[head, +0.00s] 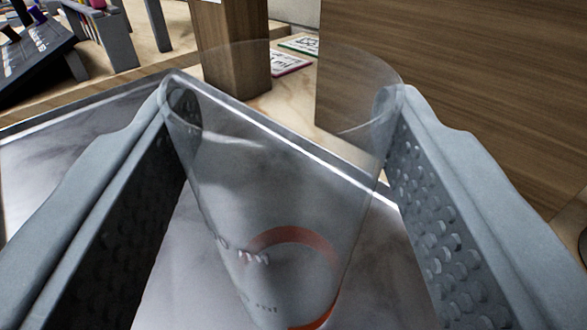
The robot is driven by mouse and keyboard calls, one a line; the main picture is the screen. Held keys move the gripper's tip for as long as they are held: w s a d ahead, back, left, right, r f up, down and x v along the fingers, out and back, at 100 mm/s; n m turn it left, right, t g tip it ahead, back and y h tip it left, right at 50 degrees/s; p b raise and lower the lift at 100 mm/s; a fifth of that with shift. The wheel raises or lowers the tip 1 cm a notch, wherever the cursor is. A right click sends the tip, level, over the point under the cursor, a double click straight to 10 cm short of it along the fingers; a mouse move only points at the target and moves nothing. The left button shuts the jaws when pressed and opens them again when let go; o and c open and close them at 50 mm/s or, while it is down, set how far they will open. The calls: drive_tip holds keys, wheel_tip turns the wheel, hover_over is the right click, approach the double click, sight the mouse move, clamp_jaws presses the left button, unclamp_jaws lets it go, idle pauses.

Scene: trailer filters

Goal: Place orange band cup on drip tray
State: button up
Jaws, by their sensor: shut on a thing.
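A clear cup (280,190) with an orange band (297,240) low on its side is between the two fingers of my gripper (285,105). The fingers press on the cup from left and right near its rim, and it looks roughly upright, leaning a little. A shiny grey metal tray (60,150) with a raised edge lies under and behind the cup. I think this is the drip tray. I cannot tell if the cup's base touches the tray, as the base is cut off at the bottom of the picture.
A wooden post (232,45) and a large wooden panel (450,80) stand behind and to the right. Small printed cards (290,66) lie on the light wooden counter. A dark angled device (38,58) and a grey rack (108,38) stand at back left.

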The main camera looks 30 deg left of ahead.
drive_tip(key=shift+f, duration=0.1)
drive_tip(key=o, duration=1.3)
drive_tip(key=shift+s+d, duration=0.15)
drive_tip(key=shift+s, duration=0.05)
drive_tip(key=v, duration=1.1)
drive_tip(key=shift+s, duration=0.3)
